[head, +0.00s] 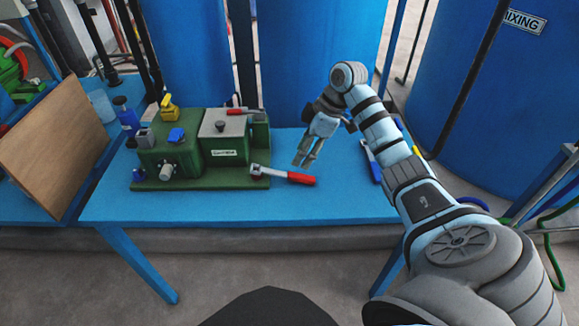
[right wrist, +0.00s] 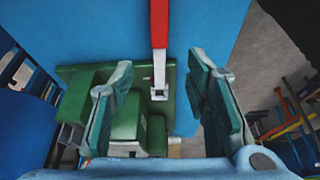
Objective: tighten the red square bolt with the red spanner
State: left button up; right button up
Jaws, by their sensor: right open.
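The red spanner (head: 300,179) has a red handle and a pale metal head. Its head is at the front right corner of the green autoclave (head: 212,186), and its handle points right over the blue table. In the right wrist view the red spanner (right wrist: 159,25) runs down from the top edge, in line with the gap between my fingers. I cannot make out the red square bolt at its head. My right gripper (head: 304,162) is open and empty, pointing down just behind the handle; its open fingers also show in the right wrist view (right wrist: 160,62). My left gripper is out of view.
Another red-handled part (head: 243,111) lies on top of the autoclave. A blue bottle (head: 126,115) and a brown board (head: 55,150) are at the left. Blue-handled tools (head: 371,163) lie right of my gripper. The blue table (head: 240,208) is clear in front.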

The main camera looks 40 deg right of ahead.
aim_at(290, 173)
jog(key=b+x, duration=0.3)
jog(key=x, duration=0.6)
jog(key=shift+w+f, duration=0.1)
jog(key=shift+f, duration=0.15)
jog(key=shift+w+f, duration=0.15)
jog(key=shift+c, duration=0.5)
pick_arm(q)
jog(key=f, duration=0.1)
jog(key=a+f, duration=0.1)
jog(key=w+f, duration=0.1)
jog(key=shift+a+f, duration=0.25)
pick_arm(e)
grip_shut()
